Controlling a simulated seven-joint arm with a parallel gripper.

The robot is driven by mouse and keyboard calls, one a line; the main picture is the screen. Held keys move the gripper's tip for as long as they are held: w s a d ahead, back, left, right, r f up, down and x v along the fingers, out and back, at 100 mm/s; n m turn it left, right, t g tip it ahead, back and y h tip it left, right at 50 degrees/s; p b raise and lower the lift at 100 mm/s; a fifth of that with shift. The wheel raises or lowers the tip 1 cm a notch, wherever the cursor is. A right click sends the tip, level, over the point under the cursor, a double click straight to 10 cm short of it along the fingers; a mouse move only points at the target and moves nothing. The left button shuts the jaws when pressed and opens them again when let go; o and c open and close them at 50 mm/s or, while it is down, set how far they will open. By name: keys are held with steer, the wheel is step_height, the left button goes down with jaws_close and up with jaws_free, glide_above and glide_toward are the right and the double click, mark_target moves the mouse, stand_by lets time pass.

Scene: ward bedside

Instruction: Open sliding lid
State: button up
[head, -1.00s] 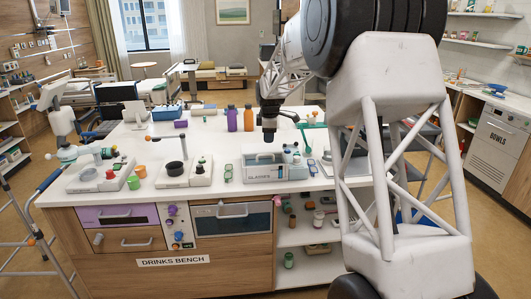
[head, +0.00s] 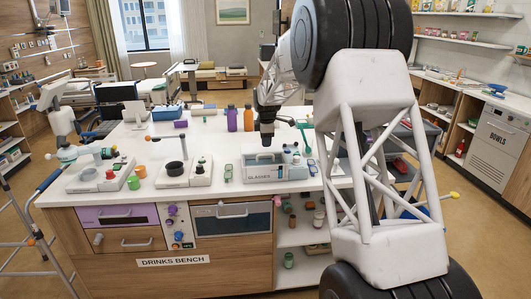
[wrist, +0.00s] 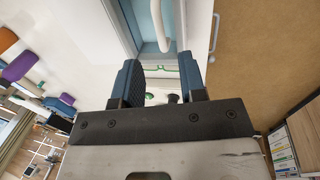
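The sliding lid belongs to a clear and grey box labelled GLASSES (head: 262,177) on the bench's front right. In the wrist view the pale blue lid (wrist: 143,22) shows with a white curved handle (wrist: 161,22) at the top. My gripper (head: 267,146) points down just above the box in the head view. In the wrist view my gripper (wrist: 160,80) is open, with its two blue-black fingers apart and nothing held between them. The handle lies beyond the fingertips in that picture. Whether the fingers touch the lid cannot be told.
Purple (head: 232,119) and orange (head: 248,118) bottles stand behind the box. A white tray with a black round pan (head: 175,168) is to its left. Small bottles (head: 290,153) crowd its right side.

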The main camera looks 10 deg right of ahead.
steer(key=shift+w+f, duration=0.2)
steer(key=shift+f, duration=0.9)
steer(key=shift+w+f, duration=0.25)
steer(key=shift+f, duration=0.8)
steer(key=shift+w+f, duration=0.2)
steer(key=shift+f, duration=0.9)
steer(key=shift+c, duration=0.3)
jaws_close()
